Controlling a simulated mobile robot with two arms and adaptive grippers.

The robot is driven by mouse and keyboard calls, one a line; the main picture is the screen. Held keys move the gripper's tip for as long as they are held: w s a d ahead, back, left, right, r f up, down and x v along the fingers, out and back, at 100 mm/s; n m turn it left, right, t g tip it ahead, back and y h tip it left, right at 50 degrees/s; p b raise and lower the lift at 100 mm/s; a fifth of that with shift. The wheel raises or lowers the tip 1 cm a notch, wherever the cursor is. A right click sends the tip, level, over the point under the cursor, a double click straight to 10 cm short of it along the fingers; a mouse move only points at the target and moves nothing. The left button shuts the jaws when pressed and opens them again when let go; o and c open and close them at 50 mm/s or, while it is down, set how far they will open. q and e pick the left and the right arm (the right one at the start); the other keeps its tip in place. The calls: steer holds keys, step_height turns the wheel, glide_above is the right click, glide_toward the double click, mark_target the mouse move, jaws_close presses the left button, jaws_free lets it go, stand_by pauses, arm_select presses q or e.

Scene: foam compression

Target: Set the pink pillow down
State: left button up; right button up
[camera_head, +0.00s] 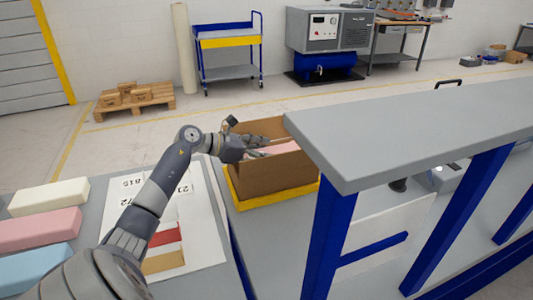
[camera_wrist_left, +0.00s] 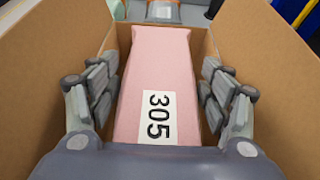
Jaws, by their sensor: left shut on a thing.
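The pink pillow (camera_wrist_left: 155,70) with a white "305" label lies lengthwise between the fingers of my left gripper (camera_wrist_left: 158,95) in the left wrist view. The pillow is within the walls of an open cardboard box (camera_head: 272,178). In the head view a little of its pink (camera_head: 283,147) shows over the box rim, beside my left gripper (camera_head: 262,147), which reaches into the box. The pillow's underside is hidden, so I cannot tell whether it touches the box floor. My right gripper is not in view.
The box stands in a yellow tray (camera_head: 233,193). A raised grey shelf (camera_head: 410,130) on blue posts is close on its right. White, pink (camera_head: 40,229) and blue foam blocks lie at the left. A white numbered sheet (camera_head: 203,228) lies under my left arm.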

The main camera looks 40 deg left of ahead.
mark_target(273, 152)
arm_select(q)
steer(key=o, duration=0.9)
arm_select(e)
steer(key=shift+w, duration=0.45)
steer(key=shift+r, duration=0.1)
arm_select(q)
steer(key=shift+r+p, duration=0.35)
steer(key=shift+p, duration=0.1)
steer(key=shift+r+p, duration=0.4)
steer(key=shift+p, duration=0.1)
steer(key=s+b, duration=0.1)
steer(key=s+a+b, duration=0.1)
steer(key=shift+s+a+r, duration=0.1)
steer(key=shift+s+a, duration=0.1)
steer(key=shift+s, duration=0.1)
steer(key=shift+r+b+v, duration=0.15)
steer(key=shift+b+v, duration=0.45)
steer(key=shift+v, duration=1.7)
steer(key=shift+r+b+v, duration=0.1)
steer(key=shift+b+v, duration=0.45)
steer(key=shift+v, duration=1.7)
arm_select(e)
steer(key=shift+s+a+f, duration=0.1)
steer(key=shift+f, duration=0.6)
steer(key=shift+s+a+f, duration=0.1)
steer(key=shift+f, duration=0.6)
